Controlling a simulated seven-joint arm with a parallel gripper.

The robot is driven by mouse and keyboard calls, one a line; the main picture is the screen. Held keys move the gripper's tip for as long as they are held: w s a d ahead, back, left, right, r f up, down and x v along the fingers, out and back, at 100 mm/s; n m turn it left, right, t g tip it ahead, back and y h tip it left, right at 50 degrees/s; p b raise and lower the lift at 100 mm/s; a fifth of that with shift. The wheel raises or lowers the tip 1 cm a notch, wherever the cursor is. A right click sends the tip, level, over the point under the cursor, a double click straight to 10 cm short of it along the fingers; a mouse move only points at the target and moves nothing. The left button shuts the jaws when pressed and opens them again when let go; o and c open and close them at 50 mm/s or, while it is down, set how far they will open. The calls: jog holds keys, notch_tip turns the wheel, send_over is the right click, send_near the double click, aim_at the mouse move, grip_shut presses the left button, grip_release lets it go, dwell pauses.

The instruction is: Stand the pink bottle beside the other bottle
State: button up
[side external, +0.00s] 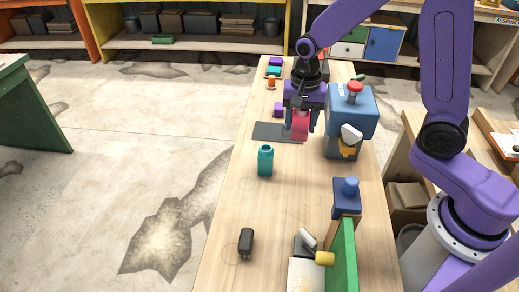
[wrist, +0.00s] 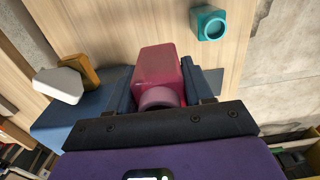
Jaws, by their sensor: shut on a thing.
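The pink bottle (side external: 300,124) is held between the fingers of my gripper (side external: 302,108) toward the far part of the long wooden table. It looks upright in the side external view, near the right part of a flat dark grey plate (side external: 270,132); I cannot tell whether it touches the surface. In the wrist view the pink bottle (wrist: 163,70) fills the space between the fingers, with its neck toward my gripper (wrist: 160,92). The other bottle, teal (side external: 265,161), stands upright nearer the camera and a little left. It also shows in the wrist view (wrist: 209,24), apart from the pink one.
A blue machine (side external: 352,110) with a red knob stands close right of my gripper. A dark blue block (side external: 346,196), a green panel (side external: 343,255) and a small black object (side external: 246,242) lie nearer the camera. Small coloured items line the far left edge. Table around the teal bottle is clear.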

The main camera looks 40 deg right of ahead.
jog(key=shift+a+f, duration=0.1)
jog(key=shift+a, duration=0.05)
jog(key=w+a+f, duration=0.1)
jog(key=w+f, duration=0.2)
jog(key=w, duration=0.1)
jog(key=w+f, duration=0.3)
jog(key=w, duration=0.1)
jog(key=w+a+f, duration=0.1)
jog(key=w+f, duration=0.2)
jog(key=w, duration=0.1)
jog(key=shift+w+a+f, duration=0.15)
jog(key=shift+w+a, duration=0.15)
jog(key=shift+w, duration=0.1)
jog(key=shift+w+f, duration=0.2)
jog(key=shift+f, duration=1.55)
jog(key=shift+f, duration=0.2)
jog(key=o, duration=1)
jog(key=shift+o, duration=0.2)
jog(key=shift+r, duration=0.15)
